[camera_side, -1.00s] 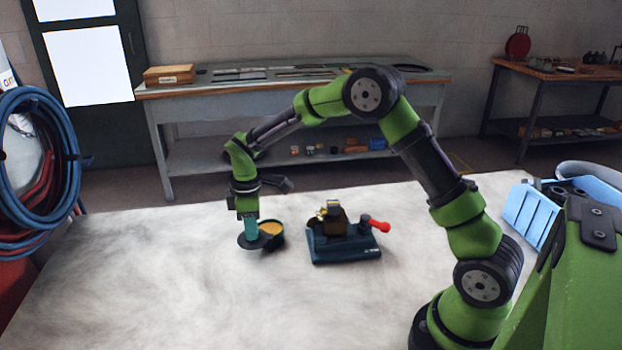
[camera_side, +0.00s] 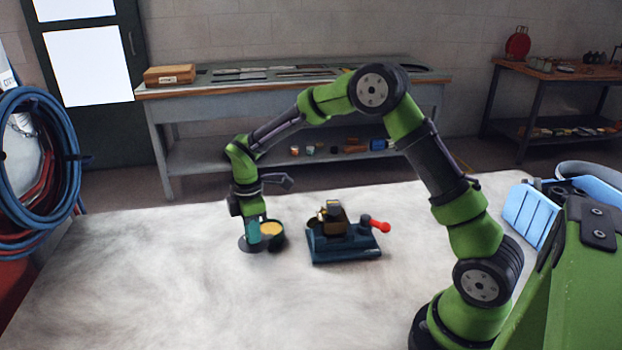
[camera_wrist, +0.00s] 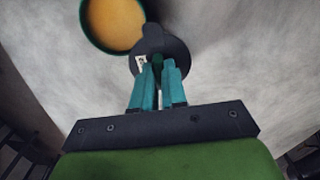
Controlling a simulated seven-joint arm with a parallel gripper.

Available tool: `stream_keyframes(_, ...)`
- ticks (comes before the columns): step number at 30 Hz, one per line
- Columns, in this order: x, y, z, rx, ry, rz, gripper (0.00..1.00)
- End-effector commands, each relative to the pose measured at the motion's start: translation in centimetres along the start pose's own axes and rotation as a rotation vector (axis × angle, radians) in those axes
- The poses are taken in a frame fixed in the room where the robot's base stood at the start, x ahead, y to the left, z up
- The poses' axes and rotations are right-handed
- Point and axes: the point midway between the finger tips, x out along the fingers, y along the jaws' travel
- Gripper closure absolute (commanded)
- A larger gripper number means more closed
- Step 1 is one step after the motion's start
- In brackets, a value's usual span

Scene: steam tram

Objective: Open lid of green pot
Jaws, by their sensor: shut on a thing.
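The green pot (camera_side: 273,243) stands on the pale tabletop, its rim dark green and its inside orange-yellow. It also shows in the wrist view (camera_wrist: 85,35), uncovered. The dark round lid (camera_side: 247,247) is off the opening, beside the pot on its left in the side view. In the wrist view the lid (camera_wrist: 177,48) lies right of the pot, its edge close to or overlapping the rim. My gripper (camera_wrist: 157,66), with teal fingers, is shut on the lid's small green knob. Whether the lid touches the tabletop is hard to tell. The fingers partly hide the lid.
A dark blue device (camera_side: 345,248) with a brass-coloured part and a red-knobbed lever stands close to the pot's right. The tabletop (camera_side: 150,290) left and front of the pot is clear.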

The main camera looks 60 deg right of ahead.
Motion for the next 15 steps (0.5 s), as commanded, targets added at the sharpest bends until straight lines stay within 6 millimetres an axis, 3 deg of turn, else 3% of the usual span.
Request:
stream_keyframes(2,-0.10,0.07,-0.01,0.001,0.001,0.003,1.00)
stream_keyframes(3,-0.10,0.07,-0.01,0.001,0.001,0.003,0.86)
stream_keyframes(8,-0.06,0.06,0.00,0.001,0.000,0.002,0.62)
stream_keyframes(15,-0.02,0.03,0.01,0.002,0.000,0.000,0.62)
